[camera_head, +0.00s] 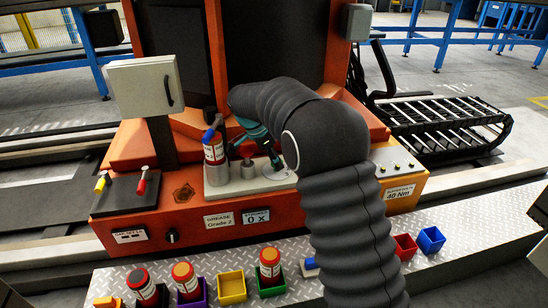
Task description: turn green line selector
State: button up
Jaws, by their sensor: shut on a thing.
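My gripper (258,148), with teal parts, is at the end of my dark sleeved arm, over the right half of a pale grey plate (222,187) on the orange machine. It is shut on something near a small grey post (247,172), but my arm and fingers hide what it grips. I cannot make out a green selector clearly.
A black panel at left carries a yellow lever (101,184) and a red lever (142,182). A black knob (172,235) is on the front face. Several coloured bins, including an empty yellow bin (232,288) and a blue bin (431,240), stand on the front tread plate.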

jog(key=shift+s+f+m+g, duration=0.1)
jog(key=shift+f+m+g, duration=0.15)
jog(key=shift+m, duration=0.45)
jog(key=o, duration=1.1)
jog(key=shift+r, duration=0.15)
jog(key=shift+r, duration=0.55)
notch_tip(320, 180, up, 9)
jog(key=shift+f, duration=0.1)
jog(key=shift+p, duration=0.3)
